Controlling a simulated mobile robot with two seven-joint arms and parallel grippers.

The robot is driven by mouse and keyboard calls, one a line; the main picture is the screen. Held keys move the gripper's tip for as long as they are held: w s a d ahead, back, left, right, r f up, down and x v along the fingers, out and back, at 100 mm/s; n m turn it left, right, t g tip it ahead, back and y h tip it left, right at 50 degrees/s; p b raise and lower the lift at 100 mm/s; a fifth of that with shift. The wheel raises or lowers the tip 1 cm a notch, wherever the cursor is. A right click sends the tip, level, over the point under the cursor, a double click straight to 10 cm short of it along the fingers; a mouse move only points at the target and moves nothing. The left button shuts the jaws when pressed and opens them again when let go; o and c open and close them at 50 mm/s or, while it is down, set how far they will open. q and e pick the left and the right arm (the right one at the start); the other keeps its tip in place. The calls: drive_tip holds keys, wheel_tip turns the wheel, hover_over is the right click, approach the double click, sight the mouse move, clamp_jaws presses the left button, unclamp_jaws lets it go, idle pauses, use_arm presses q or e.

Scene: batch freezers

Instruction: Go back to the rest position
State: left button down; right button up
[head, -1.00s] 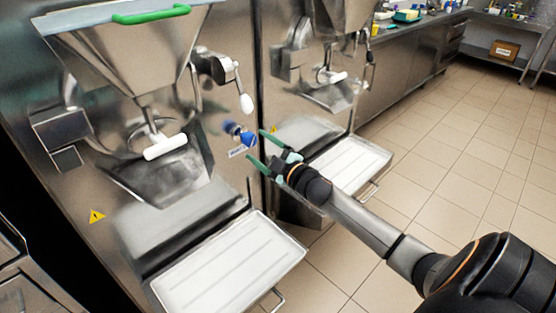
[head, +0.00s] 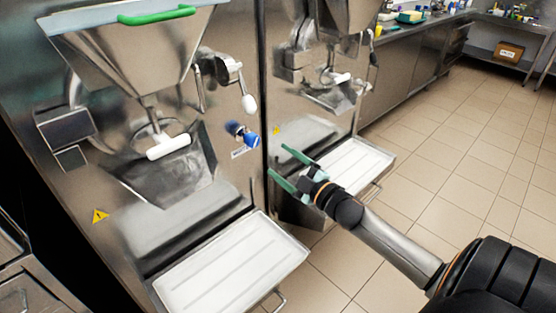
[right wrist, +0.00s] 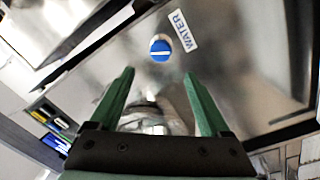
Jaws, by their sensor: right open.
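My right gripper (head: 284,168) is open and empty, with green fingers apart in the head view. It is in the air in front of the two steel batch freezers, to the right of and below a blue knob (head: 250,140). In the right wrist view the two green fingers (right wrist: 160,95) are spread with nothing between them. The blue knob (right wrist: 160,51) shows beyond them, beside a label reading WATER (right wrist: 183,30). The fingers are apart from the knob. My left gripper is not in the head view.
The near freezer (head: 225,185) has a hopper with a green handle (head: 157,15) and a white tray (head: 235,268) below its chute. The second freezer has a white tray (head: 350,165) close behind my right gripper. Open tiled floor (head: 450,150) lies to the right.

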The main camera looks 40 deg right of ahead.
drive_tip(key=s+a+f+m+g+y+p, duration=0.1)
drive_tip(key=s+a+f+m+g+p, duration=0.5)
drive_tip(key=s+a+f, duration=1.3)
drive_tip(key=s+a+m+g, duration=0.3)
drive_tip(key=a, duration=0.1)
drive_tip(key=shift+s+f, duration=0.3)
drive_tip(key=shift+f, duration=0.1)
drive_tip(key=shift+d, duration=0.1)
idle(5.2)
